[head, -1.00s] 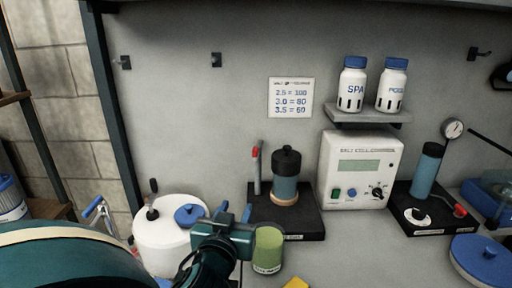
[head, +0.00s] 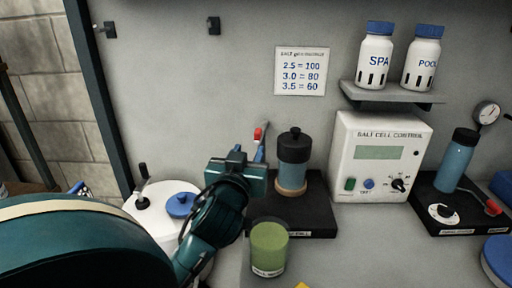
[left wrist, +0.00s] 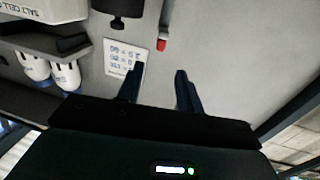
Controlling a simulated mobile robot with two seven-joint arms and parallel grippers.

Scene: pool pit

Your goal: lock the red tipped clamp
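The red-tipped clamp lever (head: 258,135) stands upright on the left of the black base (head: 318,215), beside the dark-capped salt cell cylinder (head: 292,160). My left gripper (head: 250,152) is in front of the lever and hides its lower part. In the left wrist view, the gripper (left wrist: 158,82) is open and empty, its two blue fingers apart. The red tip (left wrist: 161,44) shows beyond the fingertips, roughly in line with the gap. No contact is visible. My right gripper is not in view.
A green cup (head: 269,248) and a white jug (head: 160,205) stand close to my left arm. The white control box (head: 380,155) is right of the clamp. Another red-tipped handle (head: 493,207) lies on the right base (head: 455,212). The wall above is mostly clear.

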